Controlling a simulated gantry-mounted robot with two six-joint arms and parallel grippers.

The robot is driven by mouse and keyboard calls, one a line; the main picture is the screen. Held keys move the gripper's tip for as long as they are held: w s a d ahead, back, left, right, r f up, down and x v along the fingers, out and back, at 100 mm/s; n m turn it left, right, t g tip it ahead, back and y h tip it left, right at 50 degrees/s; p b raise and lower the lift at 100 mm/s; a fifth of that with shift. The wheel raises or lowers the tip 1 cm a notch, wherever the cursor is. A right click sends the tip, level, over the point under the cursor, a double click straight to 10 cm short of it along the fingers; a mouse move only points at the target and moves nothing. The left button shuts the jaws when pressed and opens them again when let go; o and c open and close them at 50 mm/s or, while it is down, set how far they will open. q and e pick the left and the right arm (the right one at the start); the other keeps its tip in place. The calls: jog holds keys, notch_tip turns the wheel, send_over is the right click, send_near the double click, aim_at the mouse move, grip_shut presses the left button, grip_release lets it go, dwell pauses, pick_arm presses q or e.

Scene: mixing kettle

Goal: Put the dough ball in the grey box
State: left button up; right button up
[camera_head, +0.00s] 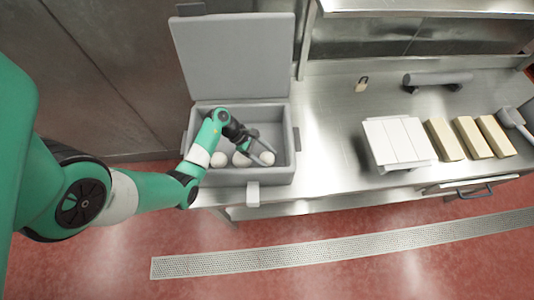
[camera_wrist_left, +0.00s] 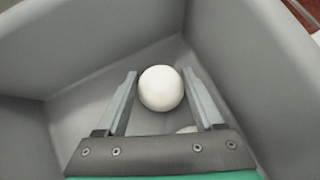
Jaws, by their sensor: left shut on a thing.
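The grey box (camera_head: 243,177) stands open on the left end of the steel counter, with its lid (camera_head: 236,55) raised at the back. Several white dough balls (camera_head: 218,160) are in it. My left gripper (camera_head: 263,150) reaches down into the box near its right side. In the left wrist view, one white dough ball (camera_wrist_left: 160,88) is between the fingers of the left gripper (camera_wrist_left: 160,80), and the fingers are shut on it. Part of another pale ball (camera_wrist_left: 188,129) shows below, mostly hidden by the gripper. My right gripper is not in view.
The box walls (camera_wrist_left: 248,75) rise close around the gripper. To the right on the counter are a white slatted block (camera_head: 398,142), several yellowish blocks (camera_head: 470,137), a grey roller (camera_head: 438,79) and a small padlock-like item (camera_head: 361,84). The counter just right of the box is clear.

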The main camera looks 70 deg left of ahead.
pick_arm(q)
jog(key=shift+f, duration=0.2)
jog(key=o, duration=1.4)
jog(key=shift+r, duration=0.1)
jog(key=shift+r, duration=0.2)
jog(key=p+v, duration=0.2)
jog(key=v, duration=1)
